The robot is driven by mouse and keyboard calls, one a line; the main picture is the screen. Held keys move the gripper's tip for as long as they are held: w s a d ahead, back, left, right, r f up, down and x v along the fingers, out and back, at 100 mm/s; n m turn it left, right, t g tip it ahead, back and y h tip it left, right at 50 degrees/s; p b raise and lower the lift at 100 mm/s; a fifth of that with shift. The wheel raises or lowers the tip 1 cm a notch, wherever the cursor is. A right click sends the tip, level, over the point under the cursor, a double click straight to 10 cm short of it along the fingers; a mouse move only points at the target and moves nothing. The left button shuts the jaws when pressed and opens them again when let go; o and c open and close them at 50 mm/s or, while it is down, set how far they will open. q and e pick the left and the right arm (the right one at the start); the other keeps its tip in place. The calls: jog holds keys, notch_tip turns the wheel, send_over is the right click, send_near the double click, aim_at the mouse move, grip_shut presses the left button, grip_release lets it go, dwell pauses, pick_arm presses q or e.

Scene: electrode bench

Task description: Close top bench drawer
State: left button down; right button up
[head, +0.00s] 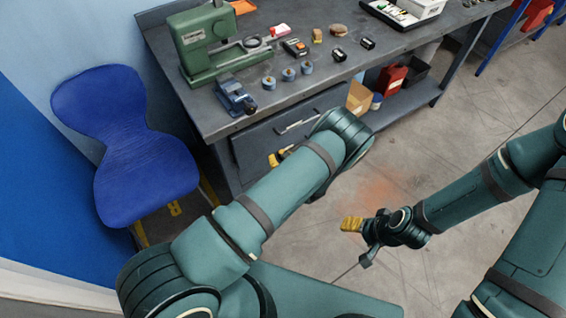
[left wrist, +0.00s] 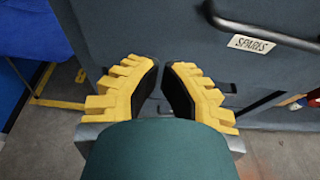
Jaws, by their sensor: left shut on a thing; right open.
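The grey drawer front (head: 285,133) is under the bench top, with a metal bar handle (head: 297,122). How far out it stands is hard to tell. In the left wrist view, a dark bar handle (left wrist: 262,28) and a "SPARES" label (left wrist: 251,44) show on a grey front. My left gripper (head: 280,157) is below the handle, close to the front, partly hidden by my arm. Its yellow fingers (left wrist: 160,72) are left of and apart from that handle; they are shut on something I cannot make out. My right gripper (head: 353,238) is open and empty above the floor.
A blue chair (head: 125,150) stands left of the bench. The bench top (head: 215,120) holds a green machine (head: 210,45), a blue vise (head: 235,98) and small parts. A red container (head: 390,78) and a cardboard box (head: 359,97) stand on the lower shelf.

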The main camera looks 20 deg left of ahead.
aim_at(264, 140)
pick_arm(q)
jog(key=x, duration=0.6)
jog(key=shift+r, duration=0.45)
jog(key=shift+w+a+b, duration=0.3)
jog(key=shift+w+a, duration=0.15)
jog(key=shift+a, duration=0.1)
jog(key=b+x, duration=0.1)
jog(key=x, duration=0.1)
jog(key=r+b+x, duration=0.1)
jog(key=x, duration=0.1)
jog(key=shift+w+a, duration=0.35)
jog(key=shift+a, duration=0.05)
jog(key=shift+w+a, duration=0.15)
jog(key=shift+a, duration=0.1)
jog(key=shift+r, duration=0.2)
